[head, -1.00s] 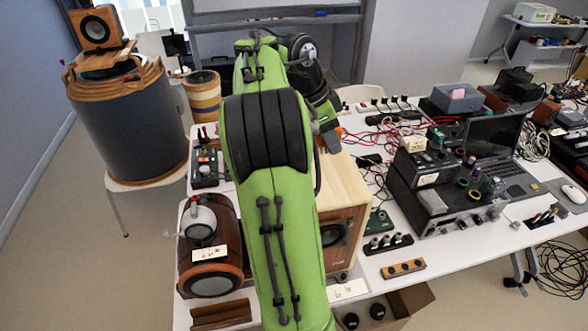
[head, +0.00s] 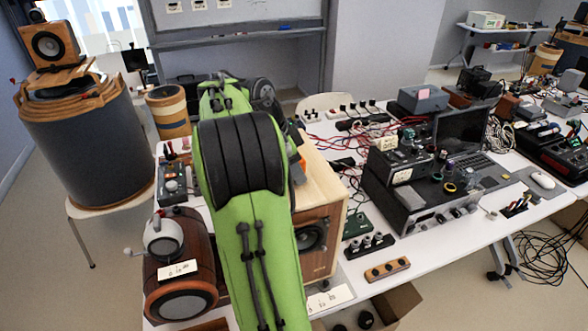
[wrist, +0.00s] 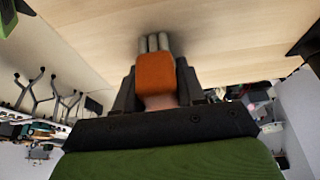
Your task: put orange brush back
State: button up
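The orange brush (wrist: 155,75) is between the dark fingers of my gripper (wrist: 157,82) in the wrist view. Its orange block faces the camera, and several grey rod-like parts stick out beyond it. A light wooden surface lies behind it; I cannot tell whether the brush touches it. In the head view only a small orange patch of the brush (head: 301,169) shows beside my green arm, over the top of the pale wooden speaker box (head: 322,190). My arm hides most of my gripper there.
A brown barrel-shaped speaker (head: 180,262) stands left of my arm. A black device stack (head: 405,205), a laptop (head: 462,135) and cables crowd the white table (head: 480,238) to the right. A large grey drum (head: 88,150) stands on a chair at left.

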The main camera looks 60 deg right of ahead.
jog(key=o, duration=0.4)
jog(key=w+a+r+n+t+p, duration=0.1)
jog(key=w+a+r+n+p, duration=0.3)
jog(key=r, duration=0.3)
jog(key=w+a+r+n+t+p, duration=0.1)
jog(key=a+r+n+p, duration=0.1)
jog(key=a+r+p, duration=0.3)
jog(key=s+a+f+n+t+y, duration=0.1)
jog(key=a+n+t, duration=0.1)
jog(key=a+n, duration=0.5)
jog(key=s+a+f+n+t+y+b, duration=0.1)
jog(key=s+a+n+t, duration=0.1)
jog(key=a+n, duration=0.5)
jog(key=s+a+f+n+t+y, duration=0.1)
jog(key=a+n, duration=0.6)
jog(key=a, duration=0.7)
jog(key=shift+s+f+t, duration=0.35)
jog(key=shift+s+t, duration=0.15)
jog(key=shift+t, duration=0.4)
